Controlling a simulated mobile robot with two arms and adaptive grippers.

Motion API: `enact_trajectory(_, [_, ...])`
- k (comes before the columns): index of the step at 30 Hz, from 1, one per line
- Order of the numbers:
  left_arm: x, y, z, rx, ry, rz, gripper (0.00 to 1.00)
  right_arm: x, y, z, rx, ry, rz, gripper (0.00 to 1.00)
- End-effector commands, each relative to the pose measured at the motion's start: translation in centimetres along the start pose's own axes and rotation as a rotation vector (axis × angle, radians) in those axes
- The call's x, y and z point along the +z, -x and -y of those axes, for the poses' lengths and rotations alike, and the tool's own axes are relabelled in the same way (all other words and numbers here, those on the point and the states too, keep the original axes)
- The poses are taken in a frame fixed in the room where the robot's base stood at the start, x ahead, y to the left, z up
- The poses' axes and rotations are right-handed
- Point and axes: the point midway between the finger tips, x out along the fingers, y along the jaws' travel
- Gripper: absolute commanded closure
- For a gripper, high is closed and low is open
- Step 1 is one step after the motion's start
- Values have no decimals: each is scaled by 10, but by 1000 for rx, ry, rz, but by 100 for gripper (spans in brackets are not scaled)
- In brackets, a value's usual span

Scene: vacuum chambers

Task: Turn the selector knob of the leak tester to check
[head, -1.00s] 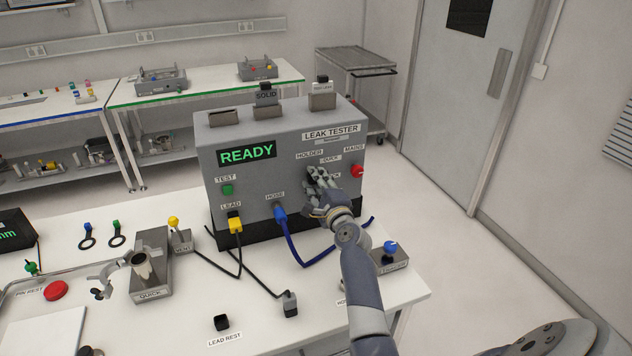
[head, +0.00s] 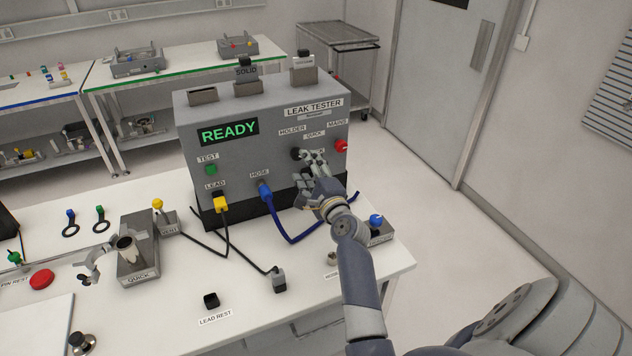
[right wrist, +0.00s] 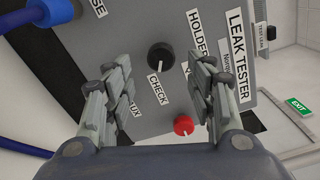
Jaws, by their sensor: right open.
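The leak tester (head: 190,130) is a grey box with a green READY display, standing on the white bench. Its black round selector knob (head: 295,153) is on the front panel, below the HOLDER and QUICK labels. In the right wrist view the knob (right wrist: 160,57) shows between and beyond the fingertips, with the CHECK label (right wrist: 157,88) beside it. My left gripper is not in view.
The red MAINS knob (head: 341,146) is right of my gripper. A blue hose (head: 283,228) and the yellow lead plug (head: 221,205) come out of the lower front. A small block with a blue knob (head: 376,221) stands beside my right forearm.

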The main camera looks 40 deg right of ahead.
Motion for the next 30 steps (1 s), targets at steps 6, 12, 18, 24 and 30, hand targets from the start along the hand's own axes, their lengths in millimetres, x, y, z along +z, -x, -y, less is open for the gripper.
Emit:
enact_trajectory(6, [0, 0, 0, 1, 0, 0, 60, 0, 41, -1, 1, 1, -1, 49])
enact_trajectory(12, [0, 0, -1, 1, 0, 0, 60, 0, 61, 0, 0, -1, 0, 49])
enact_trajectory(18, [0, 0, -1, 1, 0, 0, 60, 0, 65, 0, 0, -1, 0, 49])
enact_trajectory(24, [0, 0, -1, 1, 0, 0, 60, 0, 65, 0, 0, -1, 0, 49])
enact_trajectory(30, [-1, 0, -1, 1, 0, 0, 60, 0, 65, 0, 0, -1, 0, 49])
